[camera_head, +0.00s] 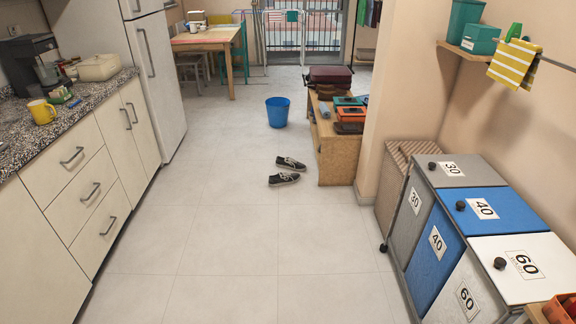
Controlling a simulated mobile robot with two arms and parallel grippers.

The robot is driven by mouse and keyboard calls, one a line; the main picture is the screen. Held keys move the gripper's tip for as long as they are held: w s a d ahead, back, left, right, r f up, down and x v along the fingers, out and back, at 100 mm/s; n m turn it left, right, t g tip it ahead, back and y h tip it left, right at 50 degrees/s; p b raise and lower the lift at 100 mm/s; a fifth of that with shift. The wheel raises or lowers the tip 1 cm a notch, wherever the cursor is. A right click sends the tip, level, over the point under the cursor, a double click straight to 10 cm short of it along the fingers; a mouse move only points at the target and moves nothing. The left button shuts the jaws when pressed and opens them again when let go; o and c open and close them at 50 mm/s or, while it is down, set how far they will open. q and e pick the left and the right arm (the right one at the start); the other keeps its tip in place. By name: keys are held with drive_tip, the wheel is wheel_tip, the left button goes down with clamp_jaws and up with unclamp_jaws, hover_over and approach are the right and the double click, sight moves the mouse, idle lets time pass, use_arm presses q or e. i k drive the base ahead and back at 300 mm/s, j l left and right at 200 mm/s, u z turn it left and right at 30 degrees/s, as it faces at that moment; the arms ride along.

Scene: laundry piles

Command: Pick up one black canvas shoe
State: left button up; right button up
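Two dark canvas shoes with pale soles lie on the tiled floor, near the left side of a low wooden bench. The farther shoe (290,163) is close to the bench, and the nearer shoe (284,179) lies just in front of it. They appear to lie apart, roughly side by side. Neither of my grippers shows in the head view, so I cannot see whether they are open or shut.
A blue bucket (278,112) stands beyond the shoes. The wooden bench (340,160) holds boxes and a dark case. Kitchen drawers (85,195) line the left; numbered laundry bins (430,240) line the right. The floor (235,250) before the shoes is clear.

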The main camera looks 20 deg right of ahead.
sight(288, 163)
drive_tip(key=i+l+z, duration=0.3)
drive_tip(key=i, duration=1.15)
drive_tip(key=i+l+z, duration=0.1)
drive_tip(key=i+z, duration=0.25)
drive_tip(key=i, duration=1.1)
